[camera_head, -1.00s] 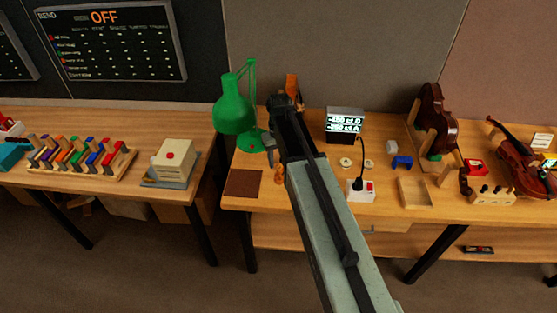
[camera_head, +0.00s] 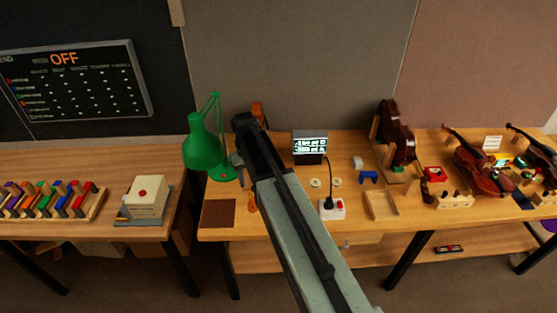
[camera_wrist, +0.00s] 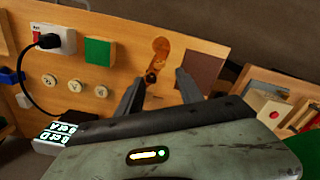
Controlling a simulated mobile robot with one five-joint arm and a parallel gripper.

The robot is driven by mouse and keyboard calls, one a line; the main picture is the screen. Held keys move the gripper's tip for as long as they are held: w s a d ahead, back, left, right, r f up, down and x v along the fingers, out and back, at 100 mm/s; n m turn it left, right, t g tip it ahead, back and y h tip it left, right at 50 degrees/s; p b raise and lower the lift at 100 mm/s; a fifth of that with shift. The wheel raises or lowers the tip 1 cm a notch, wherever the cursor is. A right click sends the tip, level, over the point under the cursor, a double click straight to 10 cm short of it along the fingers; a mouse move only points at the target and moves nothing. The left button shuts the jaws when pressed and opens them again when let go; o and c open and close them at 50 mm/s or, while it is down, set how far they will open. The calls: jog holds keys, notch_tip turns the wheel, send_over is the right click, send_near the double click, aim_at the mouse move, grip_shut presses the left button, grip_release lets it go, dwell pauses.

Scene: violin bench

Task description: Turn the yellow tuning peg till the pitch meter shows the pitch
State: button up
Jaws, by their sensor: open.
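The pitch meter (camera_head: 310,143) stands at the back of the right bench, right of my gripper (camera_head: 246,125); its lit lines are too small to read surely. It also shows in the wrist view at the lower left (camera_wrist: 62,133). In the wrist view my gripper (camera_wrist: 158,77) is open, its dark fingers apart and empty. An orange-brown scroll-shaped wooden piece (camera_wrist: 160,52) with a dark knob lies ahead, between the finger directions; I cannot tell the distance. Violins (camera_head: 478,168) stand at the right of the bench. I cannot make out a yellow peg.
A green lamp (camera_head: 203,150) stands left of my arm. A brown mat (camera_head: 219,213) lies at the front left. A white power box (camera_head: 333,208) with a plugged cable, a blue block (camera_head: 368,177) and a wooden tray (camera_head: 382,206) are right. A green block (camera_wrist: 99,51) shows too.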

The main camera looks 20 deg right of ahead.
dwell(0.8)
jog(key=s+f+m+b, duration=0.1)
jog(key=s+f+b, duration=1.3)
jog(key=f+b, duration=0.1)
jog(key=shift+s+a+f+m, duration=0.25)
jog(key=shift+s+m, duration=0.15)
